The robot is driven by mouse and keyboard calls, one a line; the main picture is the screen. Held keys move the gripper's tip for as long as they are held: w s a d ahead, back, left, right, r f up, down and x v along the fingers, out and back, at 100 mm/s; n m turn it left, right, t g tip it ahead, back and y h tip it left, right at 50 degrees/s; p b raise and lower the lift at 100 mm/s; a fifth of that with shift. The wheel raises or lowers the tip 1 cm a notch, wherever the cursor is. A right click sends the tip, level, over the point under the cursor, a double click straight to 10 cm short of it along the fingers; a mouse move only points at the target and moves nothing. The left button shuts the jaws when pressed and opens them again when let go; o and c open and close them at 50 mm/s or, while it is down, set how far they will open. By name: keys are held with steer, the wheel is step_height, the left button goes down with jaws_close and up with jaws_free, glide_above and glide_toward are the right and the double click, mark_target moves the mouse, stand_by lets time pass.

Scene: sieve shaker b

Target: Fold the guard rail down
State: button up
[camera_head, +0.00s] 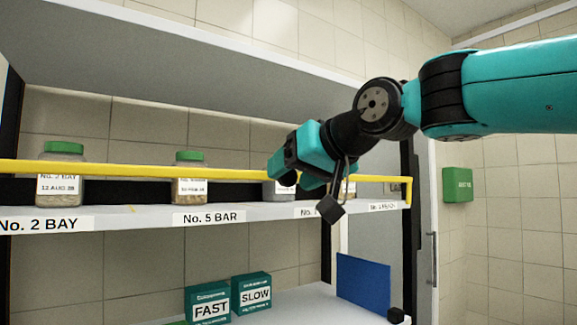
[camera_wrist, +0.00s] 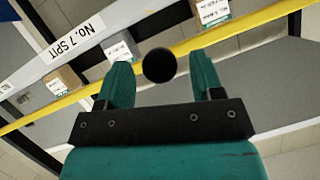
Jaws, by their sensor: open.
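The yellow guard rail (camera_head: 120,167) runs level along the shelf front, above the label strip and in front of the jars. Its right end bends down to the shelf edge. My gripper (camera_head: 293,180) is at the rail, right of the middle, and hides a short length of it. In the wrist view, my gripper's two teal fingers (camera_wrist: 162,75) are spread apart. The rail (camera_wrist: 250,32) crosses slantwise beyond them. A round black shape (camera_wrist: 159,65) sits between the fingertips, in front of the rail; I cannot tell whether it is fixed to it.
The shelf (camera_head: 130,217) holds several labelled jars, including a green-lidded one (camera_head: 62,172) at left. A shelf board hangs above. Below stand the FAST box (camera_head: 208,305), the SLOW box (camera_head: 252,292) and a blue panel (camera_head: 363,284). A green box (camera_head: 457,185) is on the right wall.

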steer(key=shift+w+a+f, duration=0.25)
steer(key=shift+w+a, duration=0.2)
steer(key=shift+w, duration=0.05)
jaws_close()
steer(key=shift+s+f+b, duration=0.1)
steer(key=shift+f+b, duration=0.05)
steer(key=shift+b, duration=0.35)
